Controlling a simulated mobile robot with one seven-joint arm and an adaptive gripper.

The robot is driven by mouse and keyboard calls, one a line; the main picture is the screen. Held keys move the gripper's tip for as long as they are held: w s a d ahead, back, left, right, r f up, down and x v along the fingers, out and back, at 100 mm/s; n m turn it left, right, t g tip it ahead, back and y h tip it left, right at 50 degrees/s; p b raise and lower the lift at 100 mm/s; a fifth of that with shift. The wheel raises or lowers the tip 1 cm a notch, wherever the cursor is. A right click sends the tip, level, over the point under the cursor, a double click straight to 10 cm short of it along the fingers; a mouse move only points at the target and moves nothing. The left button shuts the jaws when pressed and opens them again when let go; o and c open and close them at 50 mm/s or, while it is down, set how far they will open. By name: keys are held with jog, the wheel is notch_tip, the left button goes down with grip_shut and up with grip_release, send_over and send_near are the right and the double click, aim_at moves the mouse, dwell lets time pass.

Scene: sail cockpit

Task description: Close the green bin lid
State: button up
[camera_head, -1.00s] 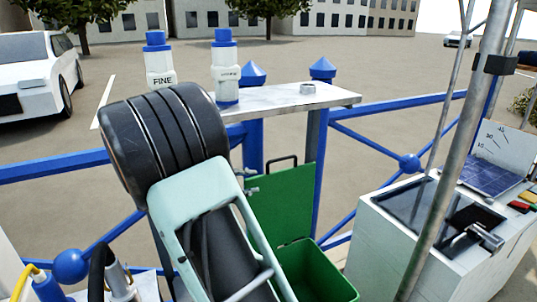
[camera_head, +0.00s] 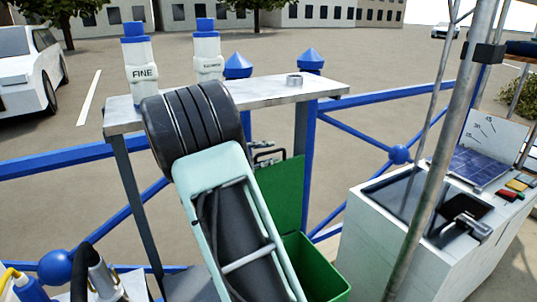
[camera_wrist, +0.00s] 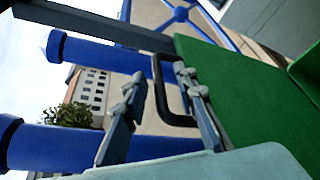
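The green bin (camera_head: 322,270) stands below the shelf in the head view, partly hidden by my arm. Its green lid (camera_head: 283,195) is open and stands upright at the back of the bin. A black U-shaped handle (camera_head: 283,152) sits on the lid's top edge. My gripper (camera_head: 262,150) is at this handle, with its fingers apart. In the wrist view the handle (camera_wrist: 163,92) shows between the two fingers of my gripper (camera_wrist: 160,95), nearer the right finger, which overlaps part of it. I cannot tell whether they touch. The green lid (camera_wrist: 240,95) fills the right side.
A shelf (camera_head: 270,92) above the bin holds two white bottles with blue caps (camera_head: 140,70) (camera_head: 207,52). Blue railings (camera_head: 385,100) run behind. A white console (camera_head: 370,225) and a metal pole (camera_head: 440,150) stand to the right of the bin.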

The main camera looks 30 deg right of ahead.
jog(key=shift+d, duration=0.1)
jog(key=shift+c, duration=0.4)
grip_shut()
jog(key=shift+s, duration=0.1)
